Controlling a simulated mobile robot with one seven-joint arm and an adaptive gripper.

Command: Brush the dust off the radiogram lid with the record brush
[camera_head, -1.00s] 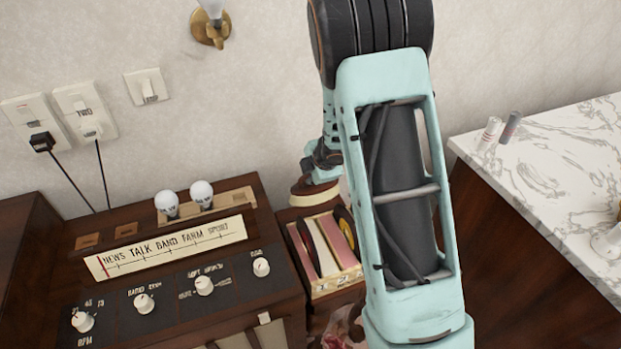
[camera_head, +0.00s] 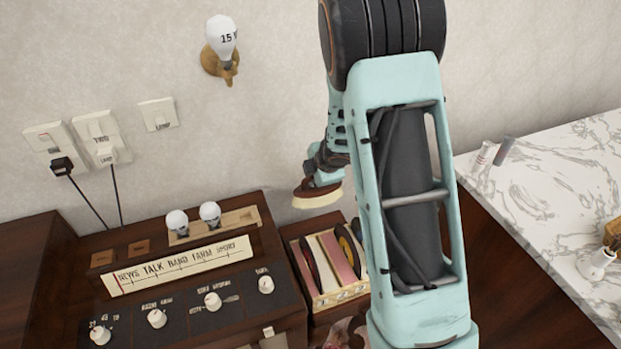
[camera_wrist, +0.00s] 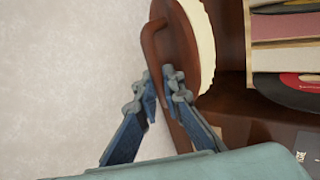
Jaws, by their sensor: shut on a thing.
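The record brush (camera_head: 318,197) has a dark reddish-brown back, a handle and a cream pad. My gripper (camera_head: 325,172) is shut on it, near the wall above the record box. In the wrist view my gripper (camera_wrist: 163,85) has its fingers at the brush handle (camera_wrist: 153,42), and the cream pad (camera_wrist: 203,40) faces right. The radiogram (camera_head: 190,290) is a dark wooden cabinet with a tuning dial and several white knobs, left of the brush. I cannot tell which part is its lid, and no dust shows.
A box of records (camera_head: 340,295) stands right of the radiogram. Two bulbs (camera_head: 210,214) stand in a wooden holder at the radiogram's back. A wall lamp (camera_head: 222,45) and switches with plugs (camera_head: 100,140) are on the wall. A marble-topped counter (camera_head: 550,190) is at right.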

